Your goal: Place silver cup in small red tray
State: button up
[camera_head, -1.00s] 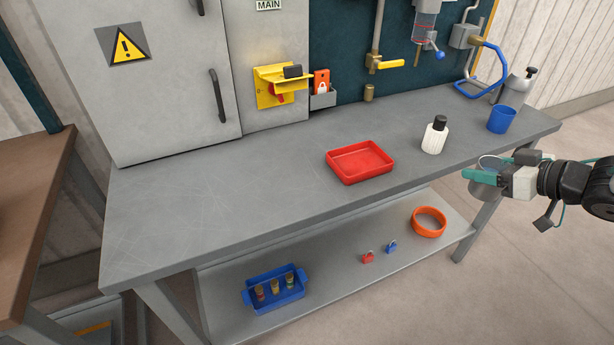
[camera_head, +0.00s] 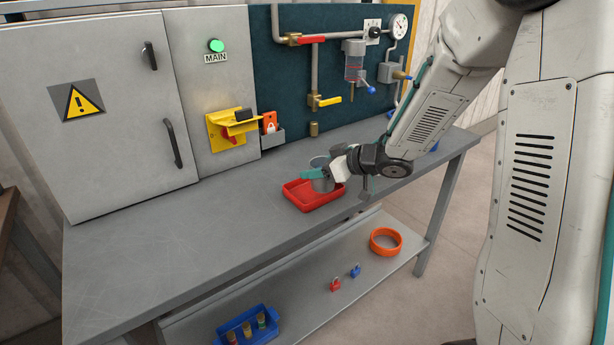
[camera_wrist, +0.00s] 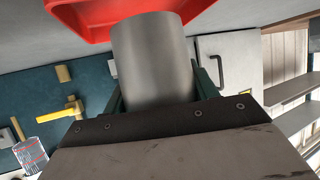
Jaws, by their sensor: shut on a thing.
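The silver cup (camera_head: 320,185) is between the teal fingers of my gripper (camera_head: 318,175), over the back right part of the small red tray (camera_head: 299,205) in the head view. In the wrist view the silver cup (camera_wrist: 152,50) fills the middle between the fingers of my gripper (camera_wrist: 158,85). The red tray (camera_wrist: 85,16) shows just past the cup's far end. My gripper is shut on the cup. I cannot tell whether the cup touches the tray floor; fingers and tray rim hide part of its lower end.
The grey bench top (camera_head: 190,225) is clear left of the tray. My arm covers much of the bench's right end, where a blue cup (camera_head: 435,147) partly shows. Behind are a yellow switch bracket (camera_head: 226,132) and pipework with a yellow valve handle (camera_head: 328,101).

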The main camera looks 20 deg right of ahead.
aim_at(315, 163)
jog(key=shift+w+a+f, duration=0.1)
jog(key=shift+w+a, duration=0.25)
jog(key=shift+w, duration=0.35)
jog(key=shift+w+a, duration=0.35)
jog(key=shift+w, duration=0.35)
jog(key=shift+w+f, duration=0.1)
jog(key=shift+f, duration=1.7)
jog(key=shift+f, duration=0.1)
jog(key=o, duration=1.1)
jog(key=shift+c, duration=0.2)
